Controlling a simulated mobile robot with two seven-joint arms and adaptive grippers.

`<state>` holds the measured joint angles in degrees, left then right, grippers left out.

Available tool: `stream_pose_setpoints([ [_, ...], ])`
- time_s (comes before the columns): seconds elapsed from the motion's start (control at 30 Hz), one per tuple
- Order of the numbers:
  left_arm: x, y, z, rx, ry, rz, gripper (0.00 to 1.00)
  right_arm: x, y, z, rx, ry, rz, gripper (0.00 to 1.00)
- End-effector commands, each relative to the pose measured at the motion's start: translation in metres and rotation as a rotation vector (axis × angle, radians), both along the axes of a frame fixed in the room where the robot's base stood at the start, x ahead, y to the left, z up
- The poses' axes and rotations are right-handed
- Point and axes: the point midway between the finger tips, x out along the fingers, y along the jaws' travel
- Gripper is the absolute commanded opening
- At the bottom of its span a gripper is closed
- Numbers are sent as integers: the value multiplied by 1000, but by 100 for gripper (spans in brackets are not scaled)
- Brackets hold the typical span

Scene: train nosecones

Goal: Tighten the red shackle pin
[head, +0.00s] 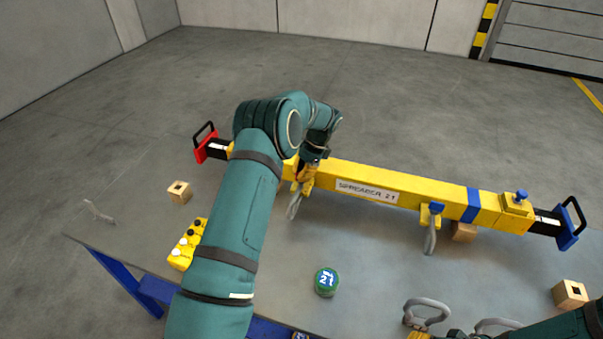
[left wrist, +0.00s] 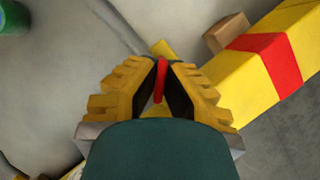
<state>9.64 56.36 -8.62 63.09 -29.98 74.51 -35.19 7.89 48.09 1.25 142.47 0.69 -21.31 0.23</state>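In the left wrist view, my left gripper's yellow fingers (left wrist: 160,80) are closed in on the red shackle pin (left wrist: 161,72), which shows as a thin red strip between the black pads. The rest of the pin is hidden. A second shackle (head: 430,238) with a blue pin (head: 437,208) hangs further right.
A green can marked 21 (head: 326,282) stands in front of the beam. A yellow control box (head: 187,245) lies beside my left forearm. The beam has a red end handle (head: 204,146) and a blue one (head: 570,229).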

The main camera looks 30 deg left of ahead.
Motion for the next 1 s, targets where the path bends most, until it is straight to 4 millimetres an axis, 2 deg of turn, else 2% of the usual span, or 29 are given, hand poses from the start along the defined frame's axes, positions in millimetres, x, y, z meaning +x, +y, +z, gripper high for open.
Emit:
stream_pose_setpoints([
  [0.6,-1,0,1,-1,1,-543,0,0,0,5,1,0,0,47],
  [1.0,0,0,0,0,0,-713,0,0,0,6,1,0,0,47],
])
